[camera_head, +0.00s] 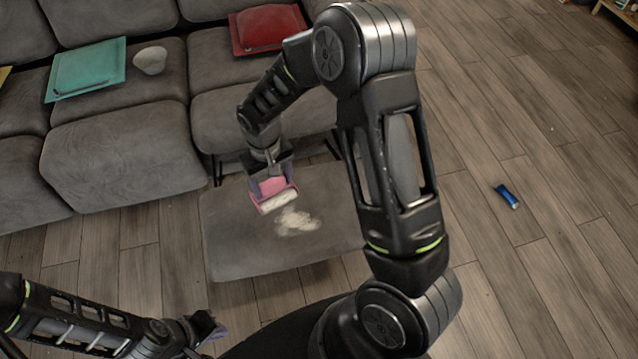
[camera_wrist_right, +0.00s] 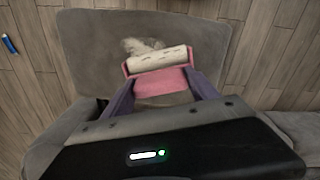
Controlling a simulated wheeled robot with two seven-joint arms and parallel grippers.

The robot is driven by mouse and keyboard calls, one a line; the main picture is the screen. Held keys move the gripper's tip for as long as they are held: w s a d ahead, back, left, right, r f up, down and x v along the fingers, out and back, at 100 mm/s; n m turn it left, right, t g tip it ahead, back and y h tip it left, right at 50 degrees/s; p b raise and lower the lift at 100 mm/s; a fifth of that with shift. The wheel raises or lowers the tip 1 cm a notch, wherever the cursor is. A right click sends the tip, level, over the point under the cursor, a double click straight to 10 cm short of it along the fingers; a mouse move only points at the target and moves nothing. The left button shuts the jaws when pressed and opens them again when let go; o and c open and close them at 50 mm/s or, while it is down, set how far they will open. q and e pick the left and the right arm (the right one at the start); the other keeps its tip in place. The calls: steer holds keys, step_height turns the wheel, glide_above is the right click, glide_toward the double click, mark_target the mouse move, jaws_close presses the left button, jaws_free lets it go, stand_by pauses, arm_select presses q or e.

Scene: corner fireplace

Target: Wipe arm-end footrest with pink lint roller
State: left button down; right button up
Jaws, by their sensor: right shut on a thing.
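The extended grey footrest (camera_head: 240,240) at the end of the sofa bears a pale, fuzzy patch of lint (camera_head: 296,221); the lint also shows in the right wrist view (camera_wrist_right: 143,46). My right gripper (camera_head: 268,183) is shut on the pink lint roller (camera_head: 276,196), over the footrest's sofa-side part. The roller's white cylinder (camera_wrist_right: 157,59) lies just beside the lint and partly hides it in the wrist view. I cannot tell whether it touches the cushion. My left gripper (camera_head: 207,331) is low at the left, away from the footrest; its fingers are unclear.
The grey sofa (camera_head: 130,160) stands behind and left of the footrest. A blue can-like object (camera_head: 507,197) lies on the open wooden floor at right.

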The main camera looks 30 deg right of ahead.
steer(key=s+d+f+m+b, duration=0.1)
steer(key=d+f+m+b, duration=0.1)
steer(key=d+f+b, duration=0.6)
steer(key=d+f, duration=0.1)
steer(key=d, duration=0.3)
steer(key=shift+d+f, duration=0.15)
steer(key=shift+d, duration=0.25)
steer(key=shift+s, duration=0.1)
